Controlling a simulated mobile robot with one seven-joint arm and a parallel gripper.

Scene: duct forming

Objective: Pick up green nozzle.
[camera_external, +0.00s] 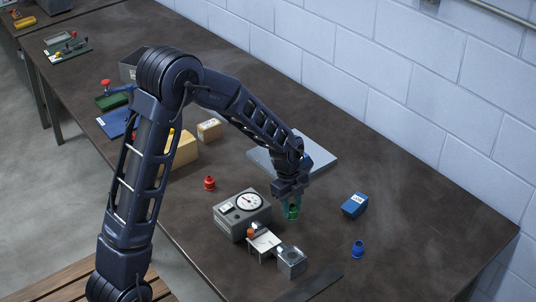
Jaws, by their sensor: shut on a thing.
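The green nozzle (293,212) is small and shows at the tip of my gripper (291,205), over the dark tabletop. My gripper points down and is shut on the green nozzle. The fingers partly cover the nozzle. I cannot tell whether the nozzle touches the table or hangs just above it.
A grey gauge box (228,222) with a round dial stands close left of my gripper. A metal block (292,262) is in front. A blue box (354,205) and blue nozzle (357,249) lie right. A red nozzle (209,183) stands left. A grey plate (318,164) lies behind. The right tabletop is clear.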

